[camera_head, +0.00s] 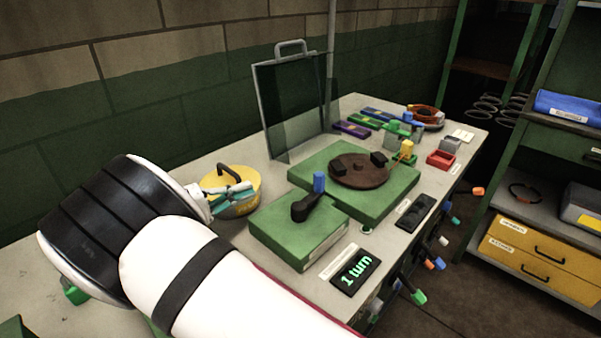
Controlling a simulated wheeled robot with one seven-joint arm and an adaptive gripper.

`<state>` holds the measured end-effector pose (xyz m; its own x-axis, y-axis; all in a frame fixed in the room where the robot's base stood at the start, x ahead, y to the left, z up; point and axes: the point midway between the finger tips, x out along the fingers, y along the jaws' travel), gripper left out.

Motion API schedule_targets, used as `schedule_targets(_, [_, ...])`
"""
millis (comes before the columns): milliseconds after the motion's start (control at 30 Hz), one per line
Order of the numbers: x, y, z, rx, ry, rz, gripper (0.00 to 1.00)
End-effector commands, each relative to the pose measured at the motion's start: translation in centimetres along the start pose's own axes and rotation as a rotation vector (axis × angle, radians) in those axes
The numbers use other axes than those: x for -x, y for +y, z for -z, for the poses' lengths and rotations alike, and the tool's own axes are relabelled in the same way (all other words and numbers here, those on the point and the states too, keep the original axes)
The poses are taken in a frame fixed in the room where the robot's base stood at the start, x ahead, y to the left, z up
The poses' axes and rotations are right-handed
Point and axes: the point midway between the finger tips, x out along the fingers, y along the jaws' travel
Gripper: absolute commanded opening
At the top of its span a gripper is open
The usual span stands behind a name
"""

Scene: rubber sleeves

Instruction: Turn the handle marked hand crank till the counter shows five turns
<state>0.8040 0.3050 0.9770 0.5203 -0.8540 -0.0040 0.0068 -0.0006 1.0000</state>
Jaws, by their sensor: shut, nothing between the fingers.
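The hand crank is a dark arm with an upright blue knob (319,183) on top of a green box (297,244). A pale label strip (338,262) lies in front of the box, its text too small to read. The black counter (356,271) beside it shows "1 turn" in green. My gripper (246,189), with teal fingers, is shut and empty. In the picture it is left of the crank, in front of the yellow round container, apart from the blue knob. My white and black arm fills the lower left.
A yellow round container (238,206) with a handle is behind my gripper. A green base (385,200) with a brown disc (361,170) and a clear upright shield (292,108) stand behind the crank. Coloured handles (417,296) stick out along the bench's front edge. Shelves (515,182) stand at right.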

Motion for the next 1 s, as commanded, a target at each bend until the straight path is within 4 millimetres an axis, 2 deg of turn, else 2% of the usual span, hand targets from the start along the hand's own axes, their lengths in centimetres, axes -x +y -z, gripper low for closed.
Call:
schedule_targets(167, [-1.4, 0.1, -0.1, -0.009, 0.001, -0.004, 0.0])
schedule_targets(633, [-10.2, 0.1, -0.2, -0.007, -0.002, -0.003, 0.0])
schedule_targets(800, [-11.8, 0.2, -1.9, -0.006, 0.0, -0.002, 0.0])
schedule_targets(1000, [-12.7, 0.1, -2.8, -0.007, 0.002, -0.002, 0.0])
